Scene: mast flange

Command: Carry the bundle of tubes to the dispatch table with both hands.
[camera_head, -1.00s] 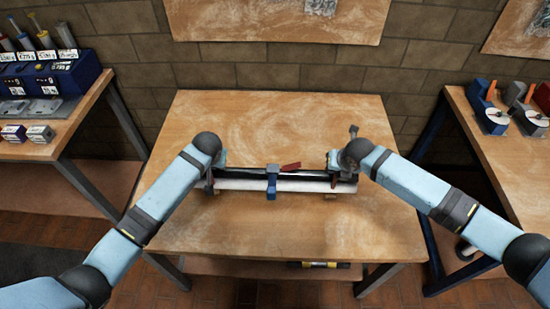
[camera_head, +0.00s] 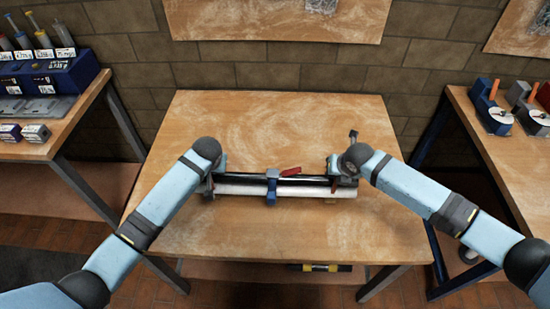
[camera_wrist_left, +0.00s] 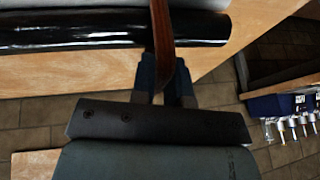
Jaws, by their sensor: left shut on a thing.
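The bundle of tubes (camera_head: 300,191) lies crosswise near the middle of the wooden table, with a pale tube in front and a black tube behind. A blue clamp with a red lever (camera_head: 271,186) sits at its middle. My left gripper (camera_head: 212,180) is at the bundle's left end. In the left wrist view, the left gripper (camera_wrist_left: 166,68) is shut on a brown strap that runs over the black tube (camera_wrist_left: 110,29). My right gripper (camera_head: 336,178) is at the right end beside a dark red strap; its fingers are too small and covered to judge.
The wooden table (camera_head: 260,125) has clear top around the bundle. A table on the left (camera_head: 75,120) carries a blue rack and small boxes. A table on the right (camera_head: 490,150) carries blue holders with discs. A brick wall (camera_head: 270,75) stands behind; gaps separate the tables.

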